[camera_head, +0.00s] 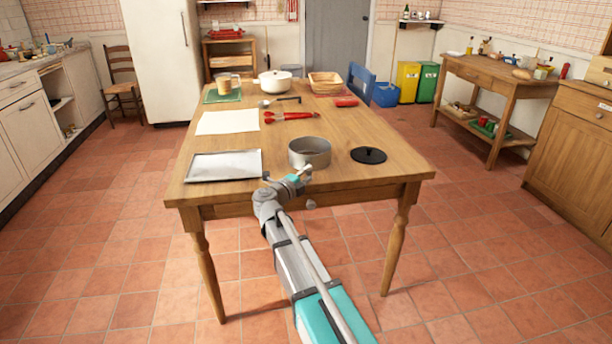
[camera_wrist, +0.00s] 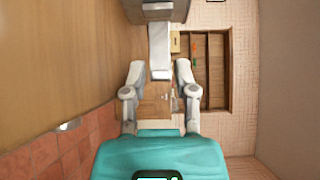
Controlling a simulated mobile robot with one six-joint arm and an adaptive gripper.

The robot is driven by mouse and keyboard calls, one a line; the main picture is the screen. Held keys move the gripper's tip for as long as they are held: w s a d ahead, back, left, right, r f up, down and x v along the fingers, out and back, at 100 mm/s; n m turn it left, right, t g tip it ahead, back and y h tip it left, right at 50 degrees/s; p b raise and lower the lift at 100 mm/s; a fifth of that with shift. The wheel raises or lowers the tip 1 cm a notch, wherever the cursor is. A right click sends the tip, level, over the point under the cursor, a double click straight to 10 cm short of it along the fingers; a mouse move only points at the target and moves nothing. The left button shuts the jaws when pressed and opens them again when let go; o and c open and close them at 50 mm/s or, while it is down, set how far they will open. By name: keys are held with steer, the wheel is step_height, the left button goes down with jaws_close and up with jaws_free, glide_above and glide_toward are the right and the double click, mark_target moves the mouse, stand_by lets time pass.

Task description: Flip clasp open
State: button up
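A round grey metal cake tin (camera_head: 309,153) stands near the front edge of the wooden table (camera_head: 340,178). Its clasp is too small to make out in the head view. My gripper (camera_head: 306,174) is at the front table edge, just in front of the tin. In the wrist view my gripper (camera_wrist: 160,75) is open, with one finger on each side. A pale flat bar (camera_wrist: 159,50) shows in the gap, apart from both fingers; it may be the clasp lever, but I cannot tell for sure. A grey metal piece (camera_wrist: 158,9) at the top edge is cut off.
A metal tray (camera_head: 222,167) lies left of the tin, and a black round lid (camera_head: 369,155) lies to its right. Red-handled utensils (camera_head: 289,116), a white pot (camera_head: 275,82) and a wicker basket (camera_head: 325,82) are farther back.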

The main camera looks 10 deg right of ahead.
steer(key=shift+c, duration=0.2)
jaws_close()
steer(key=shift+w, duration=0.1)
steer(key=shift+w+a+m+g+h, duration=0.25)
steer(key=shift+a+m+g+h, duration=0.15)
steer(key=shift+m+g+h, duration=0.35)
steer(key=shift+w+a+m+g+h, duration=0.1)
steer(key=shift+a+m+g+h, duration=0.15)
steer(key=shift+m+g+h, duration=0.5)
steer(key=shift+w+a+m+g+h, duration=0.1)
steer(key=shift+a+m+g, duration=0.25)
steer(key=shift+g, duration=0.65)
steer(key=shift+s+d, duration=0.1)
steer(key=shift+o, duration=0.2)
jaws_free()
